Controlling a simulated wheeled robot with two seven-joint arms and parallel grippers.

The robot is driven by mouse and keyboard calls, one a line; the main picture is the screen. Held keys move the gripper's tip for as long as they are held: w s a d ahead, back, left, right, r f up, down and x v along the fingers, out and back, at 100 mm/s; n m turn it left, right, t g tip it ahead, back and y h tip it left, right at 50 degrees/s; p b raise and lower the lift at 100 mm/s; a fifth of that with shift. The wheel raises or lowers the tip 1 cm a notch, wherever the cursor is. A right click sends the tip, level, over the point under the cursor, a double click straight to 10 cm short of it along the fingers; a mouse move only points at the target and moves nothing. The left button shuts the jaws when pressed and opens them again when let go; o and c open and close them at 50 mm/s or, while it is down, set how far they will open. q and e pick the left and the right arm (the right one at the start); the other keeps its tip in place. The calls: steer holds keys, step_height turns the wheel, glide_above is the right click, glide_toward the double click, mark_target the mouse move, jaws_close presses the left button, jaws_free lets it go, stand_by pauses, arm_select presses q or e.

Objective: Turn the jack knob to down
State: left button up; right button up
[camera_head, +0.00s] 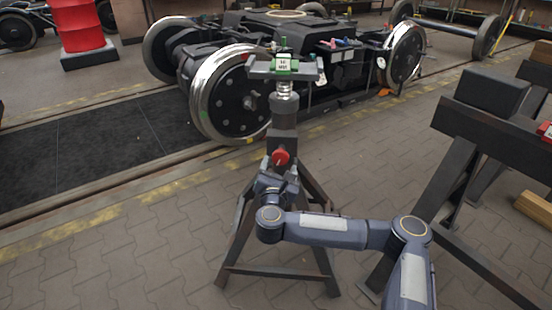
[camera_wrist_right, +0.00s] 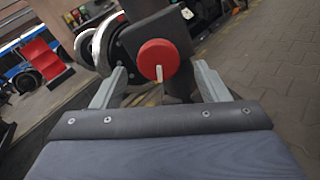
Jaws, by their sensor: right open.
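The jack knob (camera_head: 281,157) is a red round knob on the front of the dark jack stand (camera_head: 284,113). In the right wrist view the knob (camera_wrist_right: 158,60) faces me, with a white pointer mark at its lower edge pointing down. My right gripper (camera_head: 276,172) reaches up to just below and in front of the knob. In the wrist view its two grey fingers (camera_wrist_right: 160,80) stand apart on either side of the knob; a gap shows on both sides, and I see no contact. The left gripper is not in view.
A bogie with large wheels (camera_head: 228,95) stands behind the jack. The jack's splayed legs (camera_head: 232,245) reach the paved floor. A dark trestle (camera_head: 450,185) stands close on the right, with a wooden block (camera_head: 535,207) beside it. Open paving (camera_head: 110,250) lies to the left.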

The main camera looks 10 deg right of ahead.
mark_target(280, 159)
steer(key=b+x, duration=0.1)
steer(key=x, duration=0.4)
steer(key=shift+w, duration=0.15)
steer(key=shift+w+d+r+b, duration=0.1)
steer(key=shift+w+d+b, duration=0.2)
steer(key=shift+w, duration=0.35)
steer(key=c, duration=1)
steer(key=shift+n, duration=0.3)
